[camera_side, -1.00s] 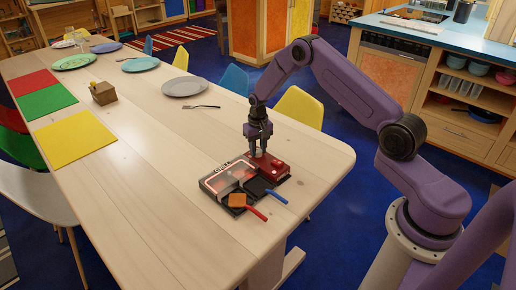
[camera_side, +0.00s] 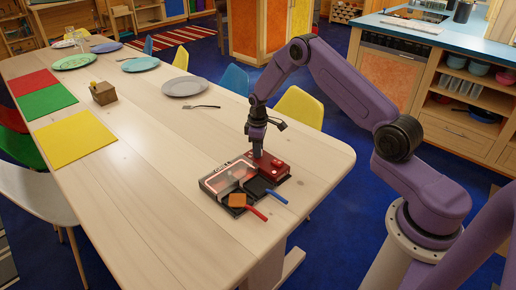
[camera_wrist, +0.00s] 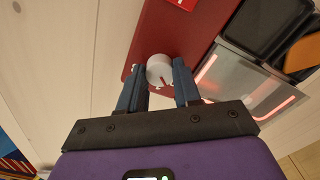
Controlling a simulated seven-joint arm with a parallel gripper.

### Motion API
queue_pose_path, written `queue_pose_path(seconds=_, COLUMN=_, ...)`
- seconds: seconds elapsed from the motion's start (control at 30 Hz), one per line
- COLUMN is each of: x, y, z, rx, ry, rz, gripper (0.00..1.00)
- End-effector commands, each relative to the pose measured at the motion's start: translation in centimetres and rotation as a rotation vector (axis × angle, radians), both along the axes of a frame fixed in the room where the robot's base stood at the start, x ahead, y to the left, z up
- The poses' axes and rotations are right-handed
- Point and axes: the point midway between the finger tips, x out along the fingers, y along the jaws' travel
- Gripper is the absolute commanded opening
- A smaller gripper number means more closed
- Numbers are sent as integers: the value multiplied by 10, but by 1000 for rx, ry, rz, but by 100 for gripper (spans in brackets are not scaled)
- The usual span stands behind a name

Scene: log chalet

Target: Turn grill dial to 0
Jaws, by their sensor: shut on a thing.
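The tabletop grill (camera_side: 272,166) has a red body and a glowing heating area, near the table's right edge. In the wrist view its red housing (camera_wrist: 185,35) carries a round white dial (camera_wrist: 158,66) with a red mark. The mark points down and slightly right in that view. My gripper (camera_side: 258,155) points down over the red housing. In the wrist view, my gripper (camera_wrist: 160,78) has its two blue fingers on either side of the dial, shut on it. Numbers around the dial cannot be read.
Small pans with an orange item (camera_side: 237,200), a red handle (camera_side: 256,213) and a blue handle (camera_side: 277,196) sit at the grill's front. A grey plate (camera_side: 185,86), a fork (camera_side: 202,106) and a yellow mat (camera_side: 74,135) lie farther off. The table left of the grill is clear.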

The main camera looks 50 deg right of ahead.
Motion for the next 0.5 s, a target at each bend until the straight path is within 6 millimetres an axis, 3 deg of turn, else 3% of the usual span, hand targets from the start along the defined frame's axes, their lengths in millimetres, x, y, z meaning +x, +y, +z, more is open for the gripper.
queue_pose_path(seconds=0.5, x=-1, y=0, z=0, rx=0, ry=4, rz=195, gripper=2)
